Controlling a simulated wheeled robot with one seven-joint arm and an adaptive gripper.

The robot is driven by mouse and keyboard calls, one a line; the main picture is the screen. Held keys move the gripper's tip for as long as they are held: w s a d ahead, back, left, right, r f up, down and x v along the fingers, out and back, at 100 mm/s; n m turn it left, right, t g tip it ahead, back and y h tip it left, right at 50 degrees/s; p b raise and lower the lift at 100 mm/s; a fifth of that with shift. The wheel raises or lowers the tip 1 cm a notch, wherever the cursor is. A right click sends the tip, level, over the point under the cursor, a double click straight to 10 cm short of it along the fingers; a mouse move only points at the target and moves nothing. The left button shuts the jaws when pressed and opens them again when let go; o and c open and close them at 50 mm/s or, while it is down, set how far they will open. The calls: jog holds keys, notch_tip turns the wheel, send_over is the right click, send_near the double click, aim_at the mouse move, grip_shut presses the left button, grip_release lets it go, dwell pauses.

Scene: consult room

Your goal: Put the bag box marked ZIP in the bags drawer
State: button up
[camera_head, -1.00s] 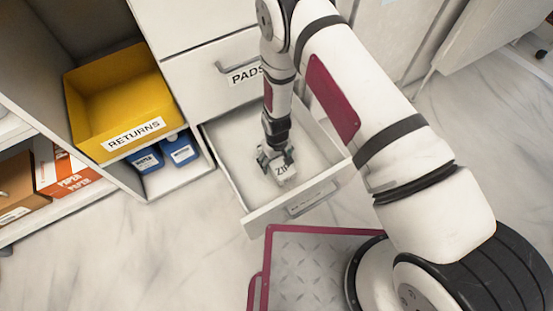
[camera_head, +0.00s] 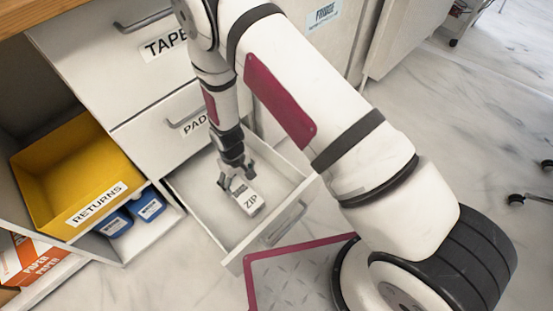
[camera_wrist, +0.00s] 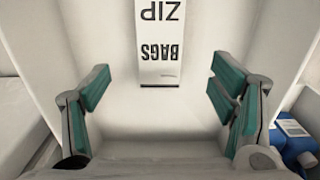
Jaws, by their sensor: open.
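The white bag box marked ZIP (camera_head: 248,201) lies inside the open bottom drawer (camera_head: 197,202). In the wrist view the box (camera_wrist: 161,66) reads ZIP and BAGS upside down, lying on the pale drawer floor beyond the fingertips. My gripper (camera_head: 235,182) is over the drawer, beside the box's far end. Its teal-padded fingers (camera_wrist: 161,88) are spread wide, with nothing between them. The label on the drawer's front is too slanted to read in the head view.
Drawers labelled TAPE (camera_head: 165,46) and PADS, partly hidden by my arm, are shut above. A yellow RETURNS bin (camera_head: 75,165) and blue containers (camera_head: 149,207) stand in the shelves at left. Open floor (camera_head: 450,120) lies at right.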

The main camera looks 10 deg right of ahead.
jog(key=w+d+r+m, duration=0.1)
jog(key=d+r, duration=0.2)
jog(key=r, duration=0.7)
jog(key=w+d+r+m, duration=0.1)
jog(key=w+d+r, duration=0.1)
jog(key=r, duration=0.8)
jog(key=s+d+r+m, duration=0.1)
jog(key=s+d+r, duration=0.2)
jog(key=r, duration=0.4)
jog(key=s+d+r, duration=0.2)
jog(key=d+r, duration=0.2)
jog(key=r, duration=0.4)
jog(key=s+d+r+m, duration=0.2)
jog(key=s+d+r, duration=0.5)
jog(key=s+r, duration=0.5)
jog(key=s+d+r+m, duration=0.1)
jog(key=s+d+m, duration=0.1)
jog(key=s, duration=1.3)
jog(key=shift+d+r, duration=0.2)
jog(key=shift+d, duration=0.25)
